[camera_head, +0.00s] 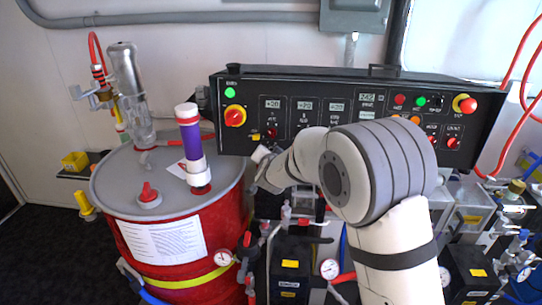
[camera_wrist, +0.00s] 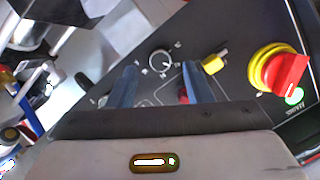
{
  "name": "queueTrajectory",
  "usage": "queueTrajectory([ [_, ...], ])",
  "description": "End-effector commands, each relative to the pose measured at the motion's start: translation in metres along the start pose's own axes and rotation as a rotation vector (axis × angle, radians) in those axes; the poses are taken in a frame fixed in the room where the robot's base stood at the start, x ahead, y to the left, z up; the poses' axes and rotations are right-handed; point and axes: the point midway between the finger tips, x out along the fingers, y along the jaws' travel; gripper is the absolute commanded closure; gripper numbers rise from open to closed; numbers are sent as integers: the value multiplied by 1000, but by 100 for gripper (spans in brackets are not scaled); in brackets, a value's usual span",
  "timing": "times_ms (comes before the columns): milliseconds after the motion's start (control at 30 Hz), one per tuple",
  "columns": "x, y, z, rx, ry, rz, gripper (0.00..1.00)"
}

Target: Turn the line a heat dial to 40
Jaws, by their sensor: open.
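The control panel (camera_head: 300,115) is black, with small displays, knobs and lamps. In the wrist view a small round dial (camera_wrist: 160,62) with a pale rim and tick marks around it shows between the fingertips. It may be the line a heat dial; its label and setting are too small to read. My gripper (camera_wrist: 160,68) is open, its two blue fingers on either side of the dial in the picture. I cannot tell whether they touch it. In the head view my gripper (camera_head: 262,155) is at the panel's lower left edge, and my arm hides part of the panel.
A yellow knob (camera_wrist: 214,63) sits close beside the right finger. A red switch on a yellow base (camera_wrist: 280,72) is farther right; it also shows in the head view (camera_head: 235,115). A red drum (camera_head: 170,250) with a purple-banded tube (camera_head: 190,143) stands left of my arm.

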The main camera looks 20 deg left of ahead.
Motion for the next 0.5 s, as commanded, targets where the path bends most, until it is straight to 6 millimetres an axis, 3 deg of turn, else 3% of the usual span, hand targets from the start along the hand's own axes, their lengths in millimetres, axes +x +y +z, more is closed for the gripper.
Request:
queueTrajectory([
  [200,-33,-1,1,-1,1,-2,54],
  [500,-46,0,1,-1,0,0,54],
])
